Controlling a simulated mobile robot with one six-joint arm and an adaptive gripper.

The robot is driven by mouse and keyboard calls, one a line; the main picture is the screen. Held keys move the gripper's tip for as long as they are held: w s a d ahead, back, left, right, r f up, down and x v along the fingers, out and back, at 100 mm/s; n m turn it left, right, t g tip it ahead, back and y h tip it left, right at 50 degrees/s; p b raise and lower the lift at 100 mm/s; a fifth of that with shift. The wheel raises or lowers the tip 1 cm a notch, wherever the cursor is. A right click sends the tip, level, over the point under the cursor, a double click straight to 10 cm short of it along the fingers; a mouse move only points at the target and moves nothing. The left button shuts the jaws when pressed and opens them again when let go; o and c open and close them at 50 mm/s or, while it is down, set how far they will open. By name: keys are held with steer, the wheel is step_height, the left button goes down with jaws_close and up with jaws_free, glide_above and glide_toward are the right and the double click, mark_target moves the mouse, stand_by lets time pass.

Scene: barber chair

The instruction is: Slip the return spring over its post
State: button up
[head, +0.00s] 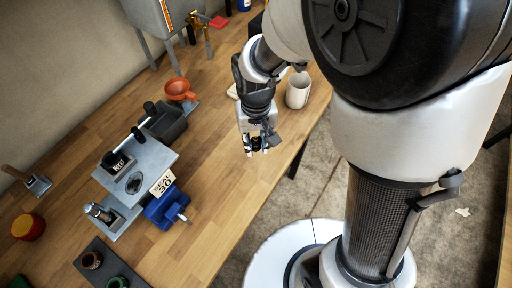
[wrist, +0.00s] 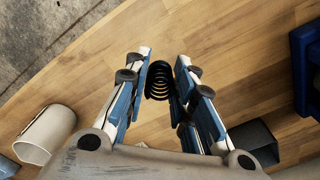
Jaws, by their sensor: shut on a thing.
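A dark coil spring (wrist: 158,80) sits between the two blue-and-white fingers of my gripper (wrist: 160,75) in the wrist view. In the head view my gripper (head: 257,152) points down above the bench near its right edge, with the dark spring (head: 257,142) small between its fingers. The gripper is shut on the spring. A grey metal fixture (head: 152,158) stands to the left, apart from the gripper. A short silver cylinder (head: 98,212) stands on its lower front plate; I cannot tell whether this is the spring's post.
A blue vise (head: 165,206) and a "SEAL 30" card (head: 162,183) are beside the fixture. An orange funnel (head: 179,90) and a grey bin (head: 166,124) are farther back. The wooden bench (head: 225,190) is clear between gripper and vise.

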step_height(320, 180, up, 20)
steer(key=p, duration=1)
steer(key=shift+f, duration=0.15)
